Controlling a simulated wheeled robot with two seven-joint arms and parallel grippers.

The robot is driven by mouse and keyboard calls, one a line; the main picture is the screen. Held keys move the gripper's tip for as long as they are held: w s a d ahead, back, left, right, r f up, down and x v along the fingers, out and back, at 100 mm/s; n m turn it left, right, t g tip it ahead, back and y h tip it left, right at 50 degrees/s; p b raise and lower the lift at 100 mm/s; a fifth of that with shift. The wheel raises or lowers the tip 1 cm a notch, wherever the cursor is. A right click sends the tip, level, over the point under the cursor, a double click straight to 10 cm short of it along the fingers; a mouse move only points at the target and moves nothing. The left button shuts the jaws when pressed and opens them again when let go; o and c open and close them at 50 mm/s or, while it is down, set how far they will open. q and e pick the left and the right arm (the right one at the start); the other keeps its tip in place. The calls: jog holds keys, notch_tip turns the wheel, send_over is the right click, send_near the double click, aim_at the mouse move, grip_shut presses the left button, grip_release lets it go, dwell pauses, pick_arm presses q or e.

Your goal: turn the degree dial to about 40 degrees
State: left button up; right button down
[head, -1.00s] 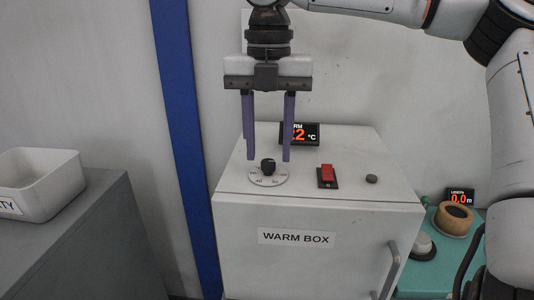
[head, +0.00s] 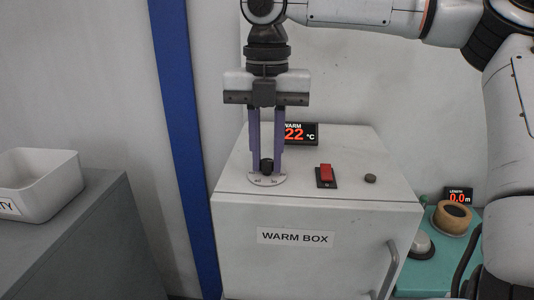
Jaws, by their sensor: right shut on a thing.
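The degree dial is a small black knob (head: 267,167) on a round white scale plate (head: 267,182) on top of the warm box (head: 295,215). The scale's front numbers show, but the knob's pointer is too small to read. My right gripper (head: 267,170) points down over the dial, its two purple fingers closed on the knob from left and right. The fingers hide the sides of the scale. The display (head: 301,133) behind reads 22 °C. My left gripper is not in view.
A red switch (head: 326,175) and a small dark round button (head: 370,179) sit right of the dial. A white bin (head: 38,190) stands on a grey cabinet at left. A tape roll (head: 453,216) and a length display (head: 459,195) are on a teal surface at right.

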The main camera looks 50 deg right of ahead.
jog(key=m, duration=0.5)
jog(key=shift+m, duration=0.3)
jog(key=m, duration=1.2)
jog(key=shift+m, duration=0.4)
jog(key=m, duration=0.5)
jog(key=c, duration=1.6)
grip_release()
